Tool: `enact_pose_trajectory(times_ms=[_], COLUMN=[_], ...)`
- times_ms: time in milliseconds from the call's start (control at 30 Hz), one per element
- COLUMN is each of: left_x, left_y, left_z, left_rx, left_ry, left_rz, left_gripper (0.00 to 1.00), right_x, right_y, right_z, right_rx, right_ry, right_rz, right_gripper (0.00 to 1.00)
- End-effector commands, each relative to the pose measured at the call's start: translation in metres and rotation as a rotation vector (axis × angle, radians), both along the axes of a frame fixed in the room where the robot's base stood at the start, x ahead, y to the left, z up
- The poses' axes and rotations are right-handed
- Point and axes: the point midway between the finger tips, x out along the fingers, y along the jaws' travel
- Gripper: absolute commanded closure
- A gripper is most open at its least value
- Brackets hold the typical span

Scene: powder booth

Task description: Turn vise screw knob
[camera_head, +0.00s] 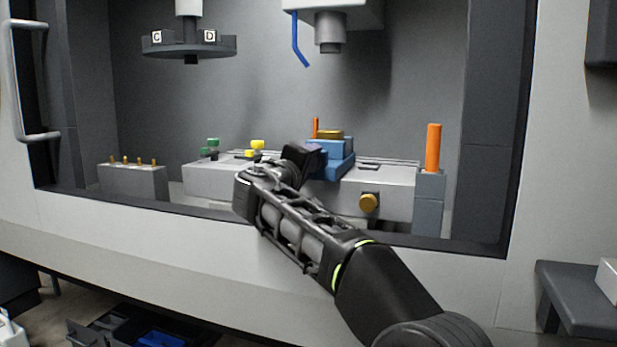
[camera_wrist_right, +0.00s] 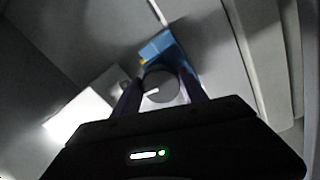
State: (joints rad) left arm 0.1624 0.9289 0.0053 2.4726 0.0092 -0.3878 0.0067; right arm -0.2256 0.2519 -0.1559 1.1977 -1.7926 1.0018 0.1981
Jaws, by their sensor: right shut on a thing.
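The blue vise (camera_head: 338,165) stands on the grey bed inside the booth, with a brownish-yellow piece (camera_head: 328,134) on top. My right arm reaches in from the lower right, and its gripper (camera_head: 304,158) is at the vise's left side. In the right wrist view, the blue vise (camera_wrist_right: 163,45) lies beyond the fingertips. A round grey knob (camera_wrist_right: 161,88) with a white mark sits between the two fingers of my right gripper (camera_wrist_right: 163,84), which is shut on it. The gripper hides the knob in the head view. My left gripper is not in view.
Green pieces (camera_head: 212,146) and yellow pieces (camera_head: 257,146) stand left of the vise. A spindle with a blue hose (camera_head: 299,42) hangs above. The booth's front sill runs below my arm.

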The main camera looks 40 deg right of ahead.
Motion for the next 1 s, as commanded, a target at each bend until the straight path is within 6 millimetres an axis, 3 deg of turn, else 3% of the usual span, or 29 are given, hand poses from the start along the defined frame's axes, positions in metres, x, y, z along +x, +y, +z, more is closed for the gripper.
enact_pose_trajectory(times_ms=[200, 667, 700, 933, 1000], left_x=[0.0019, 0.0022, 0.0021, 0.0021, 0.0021], left_y=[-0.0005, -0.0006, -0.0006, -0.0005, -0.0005], left_z=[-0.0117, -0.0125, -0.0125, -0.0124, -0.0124], left_rx=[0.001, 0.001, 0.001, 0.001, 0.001], left_ry=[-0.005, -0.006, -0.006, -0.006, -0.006], left_rz=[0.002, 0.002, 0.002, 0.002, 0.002], left_gripper=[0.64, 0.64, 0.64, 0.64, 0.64], right_x=[0.0002, 0.0003, 0.0002, 0.0002, 0.0002], right_y=[0.0000, 0.0000, -0.0001, -0.0001, -0.0001], right_z=[-0.0028, -0.0016, -0.0017, -0.0011, -0.0009], right_rx=[0.044, 0.054, 0.054, 0.052, 0.052], right_ry=[-0.059, -0.072, -0.072, -0.072, -0.072], right_rz=[-0.001, -0.002, -0.002, -0.001, -0.001], right_gripper=[0.91, 0.91, 0.48, 0.30, 0.28])
